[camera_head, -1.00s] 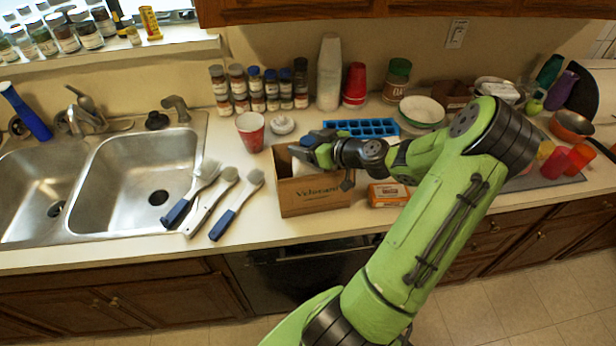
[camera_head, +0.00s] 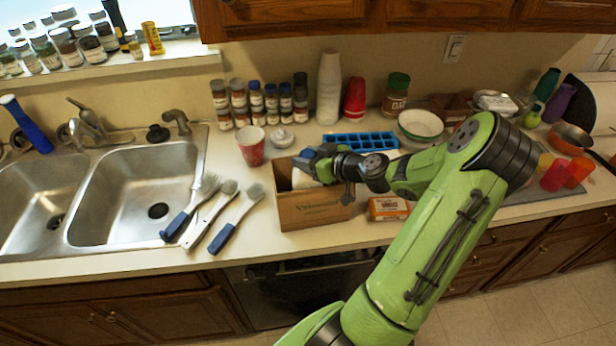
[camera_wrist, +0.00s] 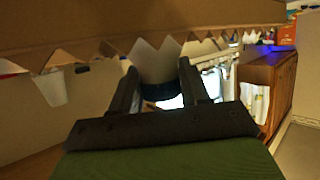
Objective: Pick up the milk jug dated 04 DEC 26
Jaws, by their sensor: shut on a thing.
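An open cardboard box (camera_head: 312,209) stands on the counter right of the sink. My gripper (camera_head: 307,162) is at its open top, over a white thing (camera_head: 302,179) that shows inside, probably a milk jug. In the wrist view, my gripper (camera_wrist: 160,88) is shut on a pale thing (camera_wrist: 156,62) with a dark blue band or cap between the fingers. The toothed edge of the cardboard (camera_wrist: 150,22) hangs close across that view. No date can be read, and my gripper and the box walls hide most of the jug.
Several brushes (camera_head: 222,215) lie left of the box. A red cup (camera_head: 251,145) and a small white lidded pot (camera_head: 281,137) stand behind it. A blue ice tray (camera_head: 361,142) and an orange packet (camera_head: 388,208) are to its right. Wooden cupboards (camera_head: 290,15) hang above the counter.

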